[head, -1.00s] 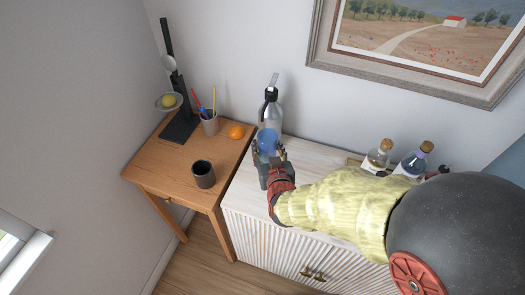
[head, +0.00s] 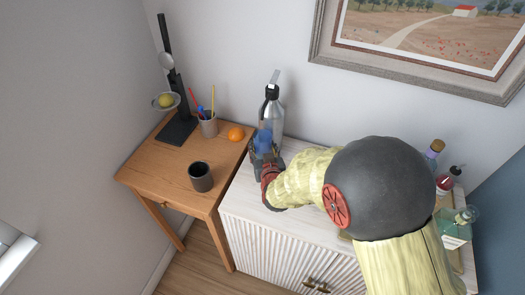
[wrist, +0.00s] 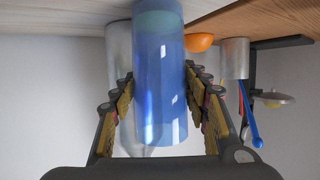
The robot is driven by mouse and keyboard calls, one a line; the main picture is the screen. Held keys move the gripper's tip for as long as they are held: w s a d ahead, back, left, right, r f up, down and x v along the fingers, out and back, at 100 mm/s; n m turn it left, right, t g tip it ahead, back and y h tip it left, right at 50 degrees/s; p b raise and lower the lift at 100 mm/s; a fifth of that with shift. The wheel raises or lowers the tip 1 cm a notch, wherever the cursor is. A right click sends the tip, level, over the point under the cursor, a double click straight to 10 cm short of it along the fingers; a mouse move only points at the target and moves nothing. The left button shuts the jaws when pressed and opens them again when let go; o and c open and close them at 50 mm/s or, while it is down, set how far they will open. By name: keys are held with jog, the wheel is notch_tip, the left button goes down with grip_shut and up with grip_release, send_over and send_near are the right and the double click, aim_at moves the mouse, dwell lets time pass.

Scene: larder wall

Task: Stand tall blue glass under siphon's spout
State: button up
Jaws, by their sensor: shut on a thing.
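The tall blue glass (head: 264,143) is held between the fingers of my gripper (head: 262,153), in front of the siphon. In the wrist view, which looks upside down, the translucent blue glass (wrist: 160,85) fills the middle, with a finger on each side. The siphon (head: 272,113) is a grey bottle with a black head and a pale lever on top, standing at the back left of the white cabinet. Its grey body (wrist: 118,62) shows behind the glass in the wrist view. I cannot make out its spout, nor whether the glass touches the cabinet top.
The wooden table (head: 160,163) at left holds a dark mug (head: 201,177), an orange (head: 236,134), a pen cup (head: 208,125) and a black stand with a yellow fruit in a dish. Several bottles stand at the cabinet's right, including a green one (head: 457,228). A framed picture hangs above.

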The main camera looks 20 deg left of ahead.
jog(key=shift+f, duration=0.15)
jog(key=shift+f, duration=0.15)
jog(key=o, duration=1.3)
jog(key=shift+o, duration=0.7)
jog(key=shift+s+r, duration=0.1)
jog(key=shift+r, duration=0.15)
jog(key=p+v, duration=0.2)
jog(key=v, duration=0.9)
jog(key=shift+s+d, duration=0.2)
jog(key=shift+s, duration=0.2)
